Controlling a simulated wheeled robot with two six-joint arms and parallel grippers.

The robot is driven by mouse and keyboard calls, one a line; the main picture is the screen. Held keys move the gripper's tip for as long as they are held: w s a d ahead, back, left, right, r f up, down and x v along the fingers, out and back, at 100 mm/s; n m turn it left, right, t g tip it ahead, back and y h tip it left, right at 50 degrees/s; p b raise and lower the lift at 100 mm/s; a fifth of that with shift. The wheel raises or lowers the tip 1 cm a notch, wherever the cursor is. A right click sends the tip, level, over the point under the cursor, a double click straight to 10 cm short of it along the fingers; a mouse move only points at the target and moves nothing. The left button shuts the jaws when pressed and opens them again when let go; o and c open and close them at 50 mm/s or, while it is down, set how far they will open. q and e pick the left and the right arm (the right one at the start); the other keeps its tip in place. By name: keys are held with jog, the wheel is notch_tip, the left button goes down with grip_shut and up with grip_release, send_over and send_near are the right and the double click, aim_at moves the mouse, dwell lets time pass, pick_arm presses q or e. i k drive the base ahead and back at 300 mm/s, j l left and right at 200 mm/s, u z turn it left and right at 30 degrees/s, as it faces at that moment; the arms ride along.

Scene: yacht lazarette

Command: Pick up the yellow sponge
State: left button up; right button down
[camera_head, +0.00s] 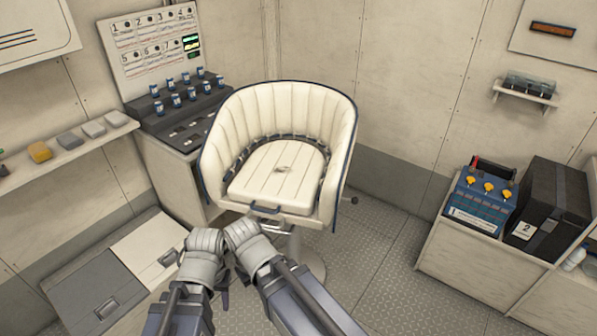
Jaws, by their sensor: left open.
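The yellow sponge (40,152) is a small yellow block on the narrow wall shelf at the far left. It lies near the shelf's front edge, next to several grey blocks. Both my arms reach in from the bottom middle, well to the right of the sponge and apart from it. My left gripper (222,291) shows only as a dark part low between the arms; it is open and away from the sponge. My right gripper cannot be made out behind its arm.
The shelf (75,146) also holds grey blocks (93,129). A white padded seat (282,165) stands in front of my arms. A floor locker (100,294) lies below the shelf. A panel with blue-capped items (176,100) stands behind. A cabinet (470,262) is at the right.

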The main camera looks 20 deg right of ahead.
aim_at(39, 151)
jog(key=i+j+u, duration=0.1)
jog(key=u, duration=0.3)
jog(key=i+u, duration=0.2)
jog(key=u, duration=0.15)
jog(key=i+u, duration=0.2)
jog(key=i, duration=0.35)
jog(key=i+l+u, duration=0.2)
jog(key=i, duration=0.3)
jog(key=i+l, duration=0.1)
jog(key=i, duration=0.2)
jog(key=i+l, duration=0.1)
jog(key=i, duration=0.25)
